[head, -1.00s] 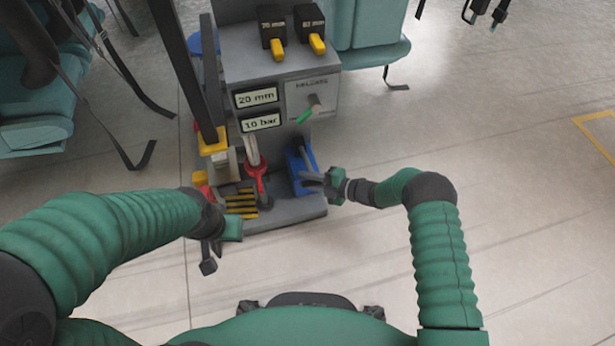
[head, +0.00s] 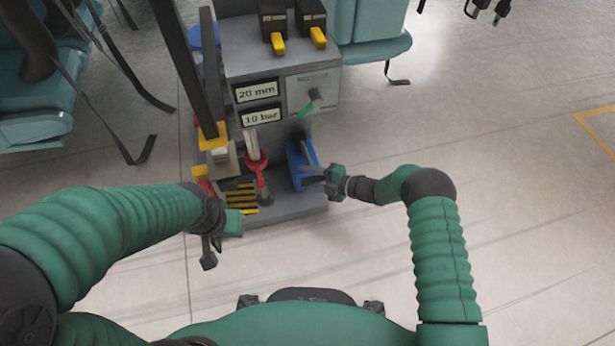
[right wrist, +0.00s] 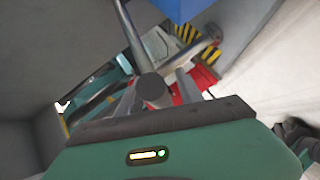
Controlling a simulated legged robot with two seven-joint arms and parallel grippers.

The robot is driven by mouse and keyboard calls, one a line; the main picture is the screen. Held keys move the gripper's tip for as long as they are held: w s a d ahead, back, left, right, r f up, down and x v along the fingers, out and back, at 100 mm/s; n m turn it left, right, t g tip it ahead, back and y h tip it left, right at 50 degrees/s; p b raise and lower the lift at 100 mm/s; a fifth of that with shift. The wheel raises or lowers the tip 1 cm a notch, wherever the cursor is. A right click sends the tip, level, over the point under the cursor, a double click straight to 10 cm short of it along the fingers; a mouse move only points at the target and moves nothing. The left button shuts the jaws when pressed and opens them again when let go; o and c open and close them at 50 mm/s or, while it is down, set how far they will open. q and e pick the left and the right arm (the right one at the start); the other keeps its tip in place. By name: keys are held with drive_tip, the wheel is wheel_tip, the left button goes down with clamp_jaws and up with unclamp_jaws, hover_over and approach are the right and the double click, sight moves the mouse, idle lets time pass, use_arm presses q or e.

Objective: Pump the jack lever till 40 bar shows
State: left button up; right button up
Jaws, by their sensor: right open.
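The grey machine (head: 265,60) carries two displays, "20 mm" (head: 257,92) and "10 bar" (head: 263,117). At its foot is a blue pump block (head: 296,172) with a dark jack lever (head: 305,147). My right gripper (head: 314,174) is open beside the blue block. In the right wrist view the grey round end of the lever (right wrist: 154,91) lies between the two open fingers (right wrist: 157,83); contact cannot be told. My left gripper (head: 212,244) hangs in front of the base, apart from the machine; its jaw opening is unclear.
A red-handled part (head: 256,163) and a yellow-black striped plate (head: 241,197) sit left of the pump. Teal seats (head: 375,47) stand behind. The floor at right is clear.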

drive_tip(key=p+v, duration=0.7)
drive_tip(key=v, duration=0.9)
drive_tip(key=shift+d+p, duration=0.35)
drive_tip(key=shift+d, duration=0.05)
drive_tip(key=shift+s, duration=0.1)
idle(1.4)
